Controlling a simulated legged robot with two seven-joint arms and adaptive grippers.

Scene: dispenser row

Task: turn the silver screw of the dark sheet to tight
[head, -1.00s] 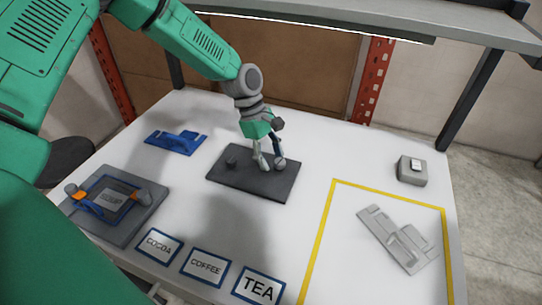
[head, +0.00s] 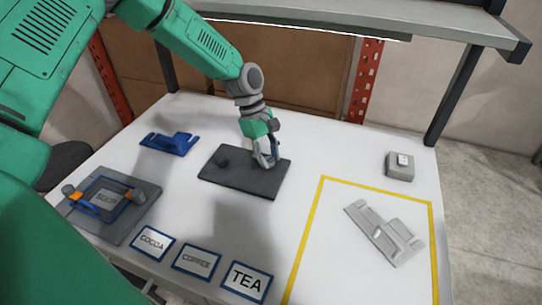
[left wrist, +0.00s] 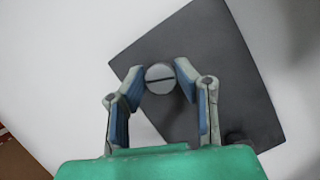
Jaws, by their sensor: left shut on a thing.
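The dark sheet (head: 232,180) lies flat on the white table. It fills much of the left wrist view (left wrist: 215,50). The silver screw (left wrist: 160,78) is a round slotted head near one end of the sheet; its slot runs nearly level across that view. My left gripper (head: 267,164) points down over the right part of the sheet. In the left wrist view its two blue-grey fingertips (left wrist: 159,76) are shut on the screw, one on each side. In the head view the fingers largely hide the screw. My right gripper is in neither view.
A dark knob (head: 222,162) stands on the sheet's left part. A blue bracket (head: 170,143), a grey SOUP fixture (head: 128,221), and COCOA, COFFEE and TEA (head: 246,281) cards surround it. A grey bracket (head: 384,233) lies inside the yellow outline; a grey box (head: 400,168) stands behind.

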